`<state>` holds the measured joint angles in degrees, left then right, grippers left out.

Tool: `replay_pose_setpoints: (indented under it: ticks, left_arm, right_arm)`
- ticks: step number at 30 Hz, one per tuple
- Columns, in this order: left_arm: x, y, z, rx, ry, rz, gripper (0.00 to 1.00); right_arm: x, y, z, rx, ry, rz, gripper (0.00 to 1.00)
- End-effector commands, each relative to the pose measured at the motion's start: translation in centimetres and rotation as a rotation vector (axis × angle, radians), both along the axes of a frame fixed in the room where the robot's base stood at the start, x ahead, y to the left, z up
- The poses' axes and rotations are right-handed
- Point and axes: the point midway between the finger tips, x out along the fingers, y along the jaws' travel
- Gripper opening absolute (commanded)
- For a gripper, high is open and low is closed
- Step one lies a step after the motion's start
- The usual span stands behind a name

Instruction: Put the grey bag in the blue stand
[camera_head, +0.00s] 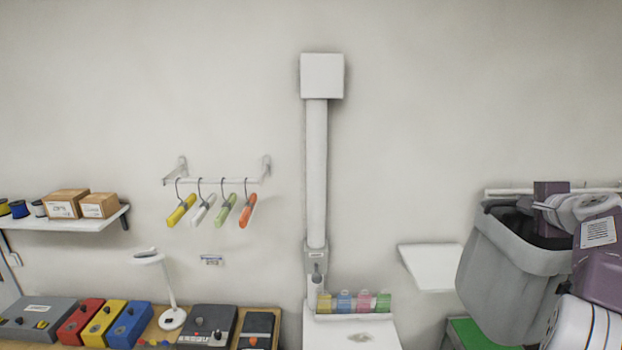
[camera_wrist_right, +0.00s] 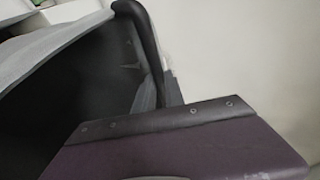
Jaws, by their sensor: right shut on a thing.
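The grey bag (camera_head: 515,280) hangs open-topped at the right of the head view, with a dark inside and a black part at its rim. My right gripper (camera_head: 548,200), purple and white, is shut on the bag at its upper edge. The right wrist view shows the bag's dark inside and grey rim (camera_wrist_right: 60,40) close up, beside a purple part of my gripper (camera_wrist_right: 170,140). The exact grip point is hidden. The blue stand is in neither view. My left gripper is not in view.
A white wall shelf (camera_head: 430,265) is just left of the bag. A green-topped thing (camera_head: 480,335) is partly hidden below it. A white column (camera_head: 316,170) stands mid-picture, with coloured packs (camera_head: 354,302) at its foot. A rail (camera_head: 215,181) with coloured hangers is further left.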

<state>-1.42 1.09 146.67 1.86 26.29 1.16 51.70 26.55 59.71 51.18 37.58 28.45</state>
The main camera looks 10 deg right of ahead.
Motion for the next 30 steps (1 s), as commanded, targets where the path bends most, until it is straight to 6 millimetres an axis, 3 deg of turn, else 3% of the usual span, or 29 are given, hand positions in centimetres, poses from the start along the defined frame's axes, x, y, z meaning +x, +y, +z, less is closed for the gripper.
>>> replay_pose_setpoints:
  ticks: [3, 14, 22, 30]
  left_arm:
    - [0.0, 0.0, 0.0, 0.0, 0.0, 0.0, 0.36]
    - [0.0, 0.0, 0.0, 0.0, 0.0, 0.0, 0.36]
    - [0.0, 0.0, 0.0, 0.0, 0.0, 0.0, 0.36]
    - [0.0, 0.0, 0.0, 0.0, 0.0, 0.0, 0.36]
  right_arm:
    - [-0.3, 0.5, -0.3, -0.001, -0.003, 0.011, 0.0]
    - [-1.8, 4.5, -4.5, 0.004, -0.003, 0.143, 0.0]
    - [-3.3, 8.8, -8.9, 0.007, -0.004, 0.282, 0.0]
    - [-5.5, 15.0, -15.3, 0.01, -0.004, 0.486, 0.0]
